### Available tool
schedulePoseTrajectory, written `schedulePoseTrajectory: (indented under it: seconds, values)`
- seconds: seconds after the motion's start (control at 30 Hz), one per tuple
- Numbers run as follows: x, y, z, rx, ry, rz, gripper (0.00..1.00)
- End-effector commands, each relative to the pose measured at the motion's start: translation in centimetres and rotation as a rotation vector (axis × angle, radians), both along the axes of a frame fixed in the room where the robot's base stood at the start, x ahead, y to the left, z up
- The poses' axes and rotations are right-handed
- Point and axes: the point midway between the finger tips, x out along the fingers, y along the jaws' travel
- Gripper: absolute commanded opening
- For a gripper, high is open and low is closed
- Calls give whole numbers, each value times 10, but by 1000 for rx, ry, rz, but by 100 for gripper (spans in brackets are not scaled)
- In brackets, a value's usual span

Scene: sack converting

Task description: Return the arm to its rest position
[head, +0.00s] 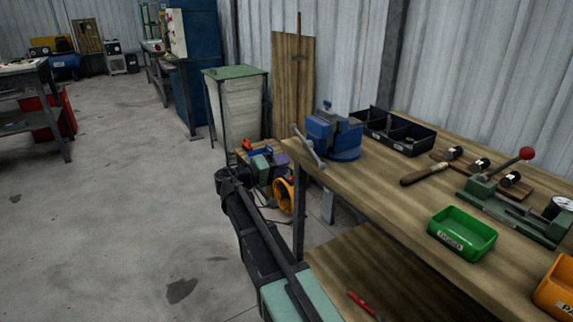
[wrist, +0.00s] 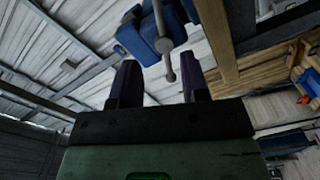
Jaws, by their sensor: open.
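My gripper (wrist: 161,82) shows in the wrist view with its two dark purple fingers apart and nothing between them. Its green body fills the bottom of that view. In the head view my dark arm rises from the bottom middle and bends near the bench's left end. The green and purple wrist end is low beside the bench there, and its fingertips are hard to make out. The blue vise (head: 334,135) stands on the bench corner, with its grey handle sticking out to the left. It also shows beyond the fingers in the wrist view (wrist: 146,38).
The wooden bench (head: 375,190) carries a black divided tray (head: 398,131), a green bin (head: 462,234), an orange bin (head: 555,288) and a lever tool with a red knob (head: 526,153). A green-topped stand (head: 235,72) is behind my arm. The concrete floor (head: 120,190) at left is clear.

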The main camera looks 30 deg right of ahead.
Motion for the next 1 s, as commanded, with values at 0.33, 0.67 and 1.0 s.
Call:
schedulePoseTrajectory:
  seconds: [0.33,0.67,1.0]
  values:
    - [-9,1,-21,119,71,-11,42]
    - [-145,121,-156,1117,292,134,42]
    - [-221,214,-103,1543,342,271,42]
